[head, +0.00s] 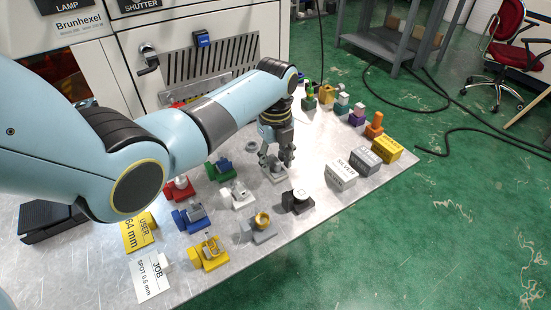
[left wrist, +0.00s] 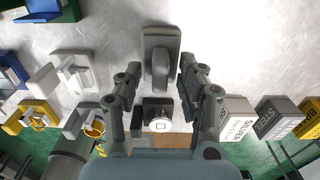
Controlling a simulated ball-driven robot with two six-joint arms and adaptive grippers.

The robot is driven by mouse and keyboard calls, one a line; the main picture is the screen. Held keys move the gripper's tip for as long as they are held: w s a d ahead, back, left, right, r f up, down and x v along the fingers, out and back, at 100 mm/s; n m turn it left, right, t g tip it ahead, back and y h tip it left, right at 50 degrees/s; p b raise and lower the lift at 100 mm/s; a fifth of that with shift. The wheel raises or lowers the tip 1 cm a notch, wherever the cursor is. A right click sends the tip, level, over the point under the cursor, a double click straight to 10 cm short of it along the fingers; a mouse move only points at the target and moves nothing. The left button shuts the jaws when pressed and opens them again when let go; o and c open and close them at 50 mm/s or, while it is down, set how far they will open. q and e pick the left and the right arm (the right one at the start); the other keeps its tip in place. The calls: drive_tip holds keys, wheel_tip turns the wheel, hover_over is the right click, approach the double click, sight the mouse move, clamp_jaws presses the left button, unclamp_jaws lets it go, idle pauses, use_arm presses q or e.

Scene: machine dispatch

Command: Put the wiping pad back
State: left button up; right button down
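My left gripper (head: 277,157) points down over the middle of the table. Its fingers are apart, and the left wrist view also shows the open gripper (left wrist: 160,72) with a gap between the fingertips. A grey block with a raised top (left wrist: 160,55) lies between and just beyond the tips; neither finger clearly touches it. In the head view this grey piece (head: 273,173) is partly hidden by the fingers. I cannot tell for sure whether it is the wiping pad or its holder. My right gripper is not in view.
Near the gripper stand a black block with a white top (head: 299,200), a grey block with a yellow ring (head: 261,226) and a white fixture (head: 236,194). Labelled blocks, SILVER (head: 341,174) among them, line the right edge. A machine (head: 200,55) stands behind.

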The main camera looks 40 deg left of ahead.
sight(276, 159)
use_arm(q)
drive_tip(key=shift+r, duration=0.1)
wheel_tip(276, 159, up, 12)
drive_tip(key=p, duration=0.1)
idle(0.7)
